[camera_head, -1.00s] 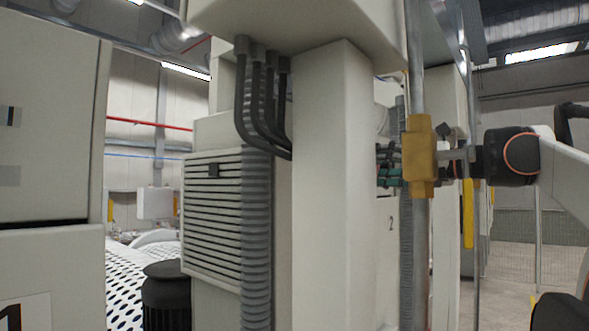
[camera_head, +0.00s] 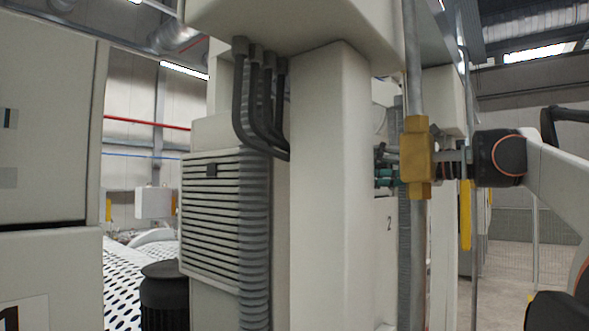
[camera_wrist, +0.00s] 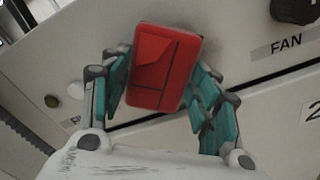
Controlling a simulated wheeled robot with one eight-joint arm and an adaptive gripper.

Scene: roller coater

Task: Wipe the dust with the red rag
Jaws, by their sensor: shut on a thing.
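In the wrist view the red rag (camera_wrist: 166,62), folded into a flat rectangle, is held between the teal fingers of my gripper (camera_wrist: 160,84). It is in front of a pale machine panel (camera_wrist: 235,55); I cannot tell whether it touches the panel. In the head view my gripper's teal fingers (camera_head: 386,167) show partly, between the white column and the yellow clamp on the pole. The rag is hidden there. I cannot make out dust in either view.
A metal pole (camera_head: 415,80) with a yellow clamp (camera_head: 417,157) stands in front of my wrist. A white column (camera_head: 328,190) is left of my gripper. The wrist view shows a dark knob (camera_wrist: 291,10) above a FAN label (camera_wrist: 286,44) and a white button (camera_wrist: 76,91).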

